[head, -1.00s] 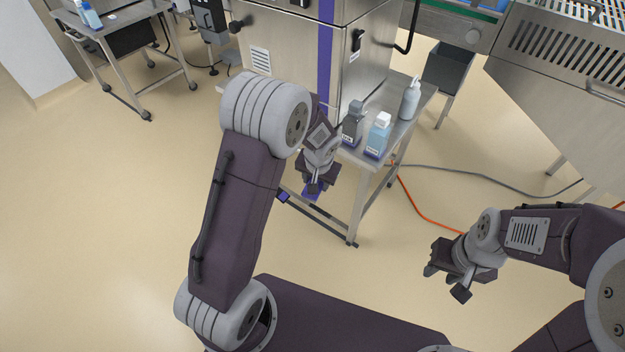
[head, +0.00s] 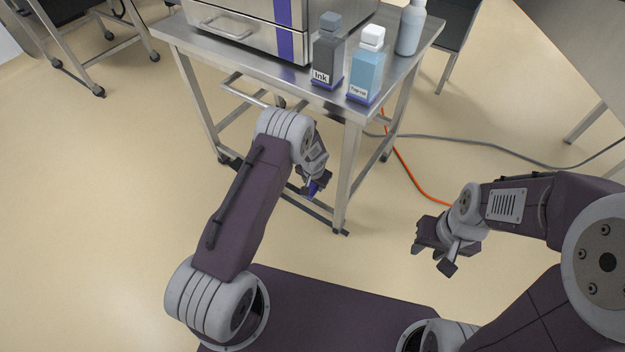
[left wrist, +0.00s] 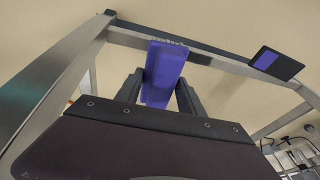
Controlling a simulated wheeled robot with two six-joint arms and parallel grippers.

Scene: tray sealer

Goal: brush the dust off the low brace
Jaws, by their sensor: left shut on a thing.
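My left gripper (head: 312,190) is low beside the steel table, in front of its legs. It is shut on a purple brush (left wrist: 162,75), also seen as a small purple patch in the head view (head: 316,187). In the left wrist view the brush's far end overlaps the low brace (left wrist: 205,57), a bar running between the table legs. Small pale marks show at that end; I cannot tell whether they are bristles or dust, nor whether the brush touches the brace. My right gripper (head: 430,249) hangs over bare floor, apart from the table; its jaws are unclear.
The steel table (head: 190,40) carries a machine (head: 250,35), an ink bottle (head: 327,50), a blue bottle (head: 366,65) and a pump bottle (head: 410,28). A dark pad with a purple patch (left wrist: 275,63) is near the brace. An orange cable (head: 405,165) and a grey cable (head: 480,148) cross the floor.

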